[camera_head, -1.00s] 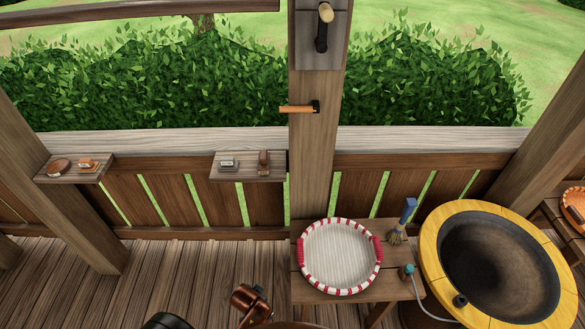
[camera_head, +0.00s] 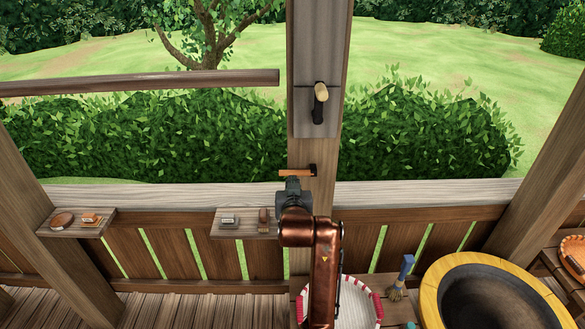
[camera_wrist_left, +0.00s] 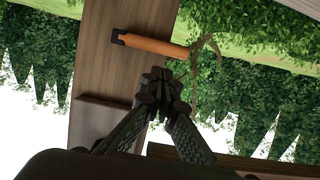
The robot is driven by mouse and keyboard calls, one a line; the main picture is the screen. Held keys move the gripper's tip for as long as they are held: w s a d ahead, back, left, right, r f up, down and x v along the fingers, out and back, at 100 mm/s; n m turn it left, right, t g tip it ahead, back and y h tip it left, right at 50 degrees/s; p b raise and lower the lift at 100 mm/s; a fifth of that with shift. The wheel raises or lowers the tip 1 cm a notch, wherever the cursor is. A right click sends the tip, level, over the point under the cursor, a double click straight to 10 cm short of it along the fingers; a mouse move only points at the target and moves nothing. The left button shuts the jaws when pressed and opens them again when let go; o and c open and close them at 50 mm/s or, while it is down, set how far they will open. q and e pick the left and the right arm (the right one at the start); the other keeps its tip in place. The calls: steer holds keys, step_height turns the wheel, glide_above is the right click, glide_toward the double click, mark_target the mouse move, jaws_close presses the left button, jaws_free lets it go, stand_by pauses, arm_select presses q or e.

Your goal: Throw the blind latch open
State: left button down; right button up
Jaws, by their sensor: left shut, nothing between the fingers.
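A short orange lever (camera_head: 296,172) on a black mount juts left from the wooden post, and it also shows in the left wrist view (camera_wrist_left: 158,46). Higher on the post, a grey plate holds a black lever with a pale knob (camera_head: 320,91), its arm hanging down. I cannot tell for certain which of the two is the blind latch. My left gripper (camera_head: 293,184) is shut and empty just below the orange lever. In the left wrist view its fingertips (camera_wrist_left: 163,76) are close to the lever; contact cannot be told. My right gripper is not in view.
A wooden rail (camera_head: 140,83) hangs at upper left. Small shelves (camera_head: 245,230) with little items line the railing (camera_head: 420,194). A round white tray with red-wrapped handles, a brush (camera_head: 402,275) and a yellow-rimmed basin (camera_head: 437,310) are at lower right.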

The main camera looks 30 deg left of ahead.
mark_target(298, 171)
arm_select(q)
steer(key=p+x, duration=0.1)
steer(key=x, duration=0.2)
steer(key=p+x, duration=0.1)
steer(key=x, duration=0.2)
steer(key=r+p+x, duration=0.1)
steer(key=x, duration=0.2)
steer(key=shift+w+a+f, duration=0.15)
steer(key=shift+w+a, duration=0.05)
steer(key=shift+w, duration=0.15)
steer(key=shift+w+a+f, duration=0.1)
steer(key=shift+w, duration=0.05)
